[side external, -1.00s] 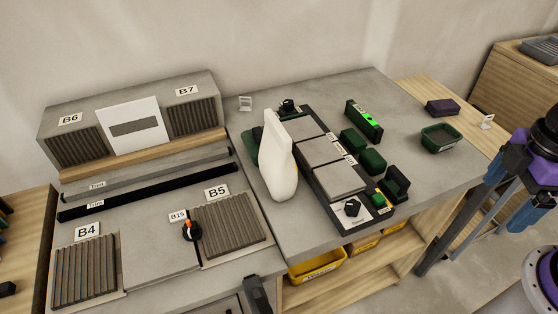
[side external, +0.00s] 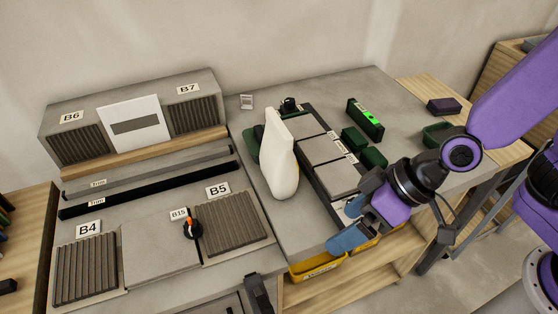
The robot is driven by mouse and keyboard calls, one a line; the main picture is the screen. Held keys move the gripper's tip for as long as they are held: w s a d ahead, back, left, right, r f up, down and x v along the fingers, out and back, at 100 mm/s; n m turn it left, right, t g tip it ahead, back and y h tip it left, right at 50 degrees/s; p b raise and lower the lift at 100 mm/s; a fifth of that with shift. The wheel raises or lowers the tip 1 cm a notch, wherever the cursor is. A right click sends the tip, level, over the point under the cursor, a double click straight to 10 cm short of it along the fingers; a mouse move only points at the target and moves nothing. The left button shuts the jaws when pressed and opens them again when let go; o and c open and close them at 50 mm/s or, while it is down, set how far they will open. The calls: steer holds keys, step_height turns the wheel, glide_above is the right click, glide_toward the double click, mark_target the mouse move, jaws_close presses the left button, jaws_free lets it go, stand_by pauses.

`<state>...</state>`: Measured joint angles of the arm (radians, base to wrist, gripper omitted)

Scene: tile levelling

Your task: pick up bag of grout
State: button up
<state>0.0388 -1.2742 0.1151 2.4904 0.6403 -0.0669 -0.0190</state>
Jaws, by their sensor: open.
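A white upright bag (side external: 281,160), which looks like the bag of grout, stands on the grey worktop left of the dark tile tray. It is narrow at the top and bulges at the bottom, and no label shows on it. My gripper (side external: 346,223) is open and empty, to the right of and nearer the front than the bag. Its blue fingers point left toward the bag, clearly apart from it. They are over the front end of the tile tray and the worktop's front edge.
The tile tray (side external: 318,178) holds grey tiles beside the bag. Green blocks (side external: 372,156) and a level with a green light (side external: 366,118) stand behind my gripper. A dark green object (side external: 249,143) is close behind the bag. Yellow bins (side external: 318,268) sit below the worktop. Panels B4 and B5 (side external: 232,222) lie left.

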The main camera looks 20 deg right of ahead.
mark_target(288, 174)
steer(key=w+a+f+m+t+h, duration=0.1)
steer(key=w+a+f+m+t, duration=0.1)
steer(key=w+a+m+t, duration=0.3)
steer(key=w+t+h, duration=0.1)
steer(key=w+t, duration=0.1)
steer(key=w, duration=0.1)
steer(key=w+d+f+m+t+h, duration=0.1)
steer(key=w+t+h, duration=0.1)
steer(key=w, duration=0.2)
steer(key=w+f+m+t+h, duration=0.1)
steer(key=w+t+h, duration=0.1)
steer(key=w+t, duration=0.1)
steer(key=shift+w+d+f, duration=0.25)
steer(key=shift+w+d, duration=0.05)
steer(key=shift+w, duration=0.4)
steer(key=shift+x, duration=2.7)
steer(key=shift+d+f, duration=0.1)
steer(key=shift+d, duration=0.1)
steer(key=c, duration=1.7)
jaws_close()
